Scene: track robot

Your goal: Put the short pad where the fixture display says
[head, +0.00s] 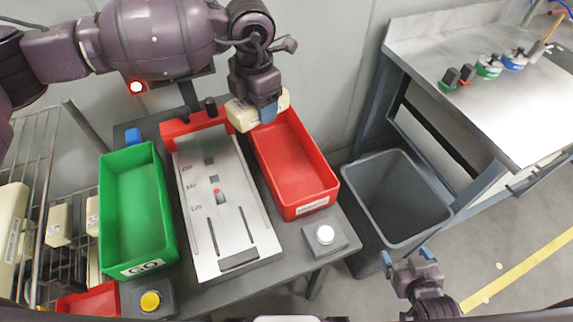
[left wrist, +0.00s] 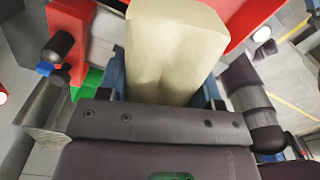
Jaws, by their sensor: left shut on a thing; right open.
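My left gripper (head: 267,110) is shut on a cream pad (head: 240,115), held above the far end of the red bin (head: 325,185). The pad (left wrist: 175,50) also shows between the blue fingers in the left wrist view. The green bin (head: 165,253), labelled "GO", stands left of the grey gauge plate (head: 230,205) with its red end block (head: 195,124). The red bin's label is too small to read. A red lamp (head: 136,87) is lit beside a dark panel; my left arm covers most of the panel, and no reading shows. My right gripper (head: 407,258) is open and empty.
A yellow button (head: 150,301) and a white button (head: 325,234) sit at the bench's front. A grey waste bin (head: 433,212) stands on the floor at right. A wire rack at left holds several cream pads (head: 58,225). A metal worktable (head: 470,80) is at back right.

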